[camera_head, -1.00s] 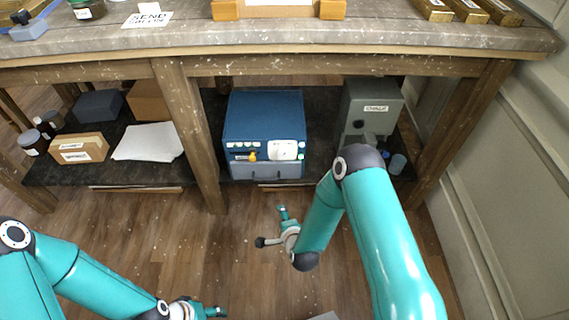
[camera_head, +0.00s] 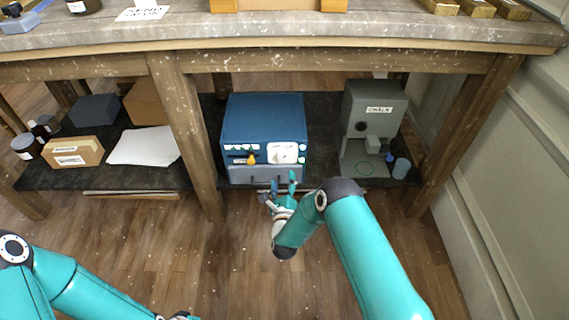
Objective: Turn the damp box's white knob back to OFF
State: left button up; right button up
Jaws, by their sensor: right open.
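The damp box, a blue box (camera_head: 263,115), stands on the lower shelf under the table.
A grey chalk machine (camera_head: 376,110) stands right of the box, with a small grey-blue cup (camera_head: 401,168) beside it. A wooden table leg (camera_head: 190,135) rises left of the box. Cartons (camera_head: 72,151) and white paper (camera_head: 143,146) lie on the left shelf.

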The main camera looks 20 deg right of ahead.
aim_at(283, 158)
jog(key=b+x, duration=0.2)
jog(key=x, duration=0.7)
jog(key=shift+f, duration=0.1)
